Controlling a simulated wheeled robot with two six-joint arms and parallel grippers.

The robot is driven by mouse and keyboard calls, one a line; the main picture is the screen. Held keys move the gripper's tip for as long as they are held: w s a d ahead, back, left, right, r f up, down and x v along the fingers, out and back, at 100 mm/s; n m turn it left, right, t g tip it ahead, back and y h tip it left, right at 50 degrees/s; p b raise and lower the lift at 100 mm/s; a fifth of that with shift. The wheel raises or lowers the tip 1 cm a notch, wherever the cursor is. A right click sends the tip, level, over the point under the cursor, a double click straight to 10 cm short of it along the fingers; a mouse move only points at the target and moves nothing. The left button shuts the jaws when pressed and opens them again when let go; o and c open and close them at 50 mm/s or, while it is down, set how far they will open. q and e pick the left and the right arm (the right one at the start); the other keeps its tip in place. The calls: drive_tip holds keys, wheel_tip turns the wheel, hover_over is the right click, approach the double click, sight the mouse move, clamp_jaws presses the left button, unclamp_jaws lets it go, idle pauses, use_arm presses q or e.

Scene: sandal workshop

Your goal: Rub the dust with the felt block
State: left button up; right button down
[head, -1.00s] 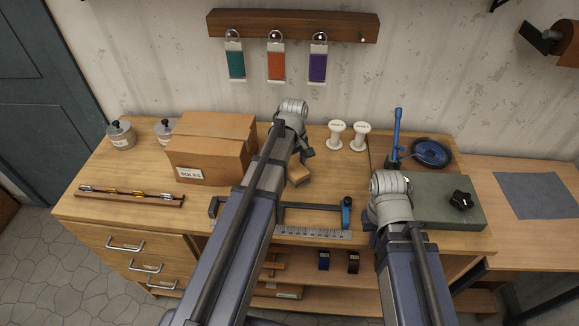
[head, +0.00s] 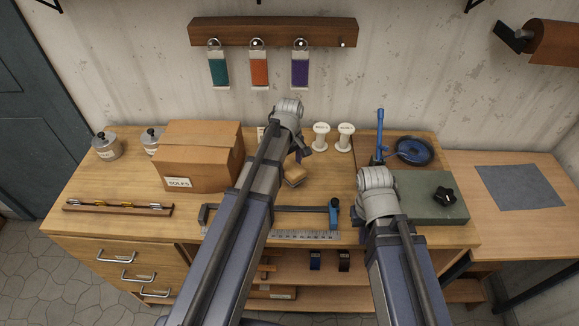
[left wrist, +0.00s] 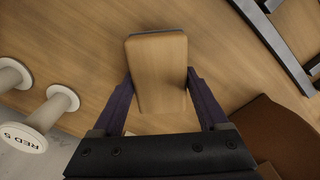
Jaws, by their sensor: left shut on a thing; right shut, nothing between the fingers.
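The felt block (left wrist: 157,75), with a wooden tan face, is between the fingers of my left gripper (left wrist: 160,90) in the left wrist view. In the head view the block (head: 294,178) shows just right of my left arm, over the bench top behind the blue-ended clamp. My left gripper is shut on it. Whether the block touches the bench is hard to tell. My right gripper (head: 358,213) is mostly hidden behind its own wrist, at the left edge of the green slab; it is shut and empty. I cannot make out any dust.
Two white spools (head: 321,137) stand behind the block, and a SOLES box (head: 202,158) stands left. A clamp (head: 290,209) and a steel ruler (head: 304,235) lie in front. A green slab (head: 425,190) with a black knob and a blue round tool (head: 411,151) are right.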

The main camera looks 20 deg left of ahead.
use_arm(q)
drive_tip(key=shift+r+p, duration=1.55)
drive_tip(key=shift+r, duration=0.45)
wheel_tip(320, 180, up, 3)
drive_tip(key=p, duration=0.3)
drive_tip(key=shift+r, duration=0.1)
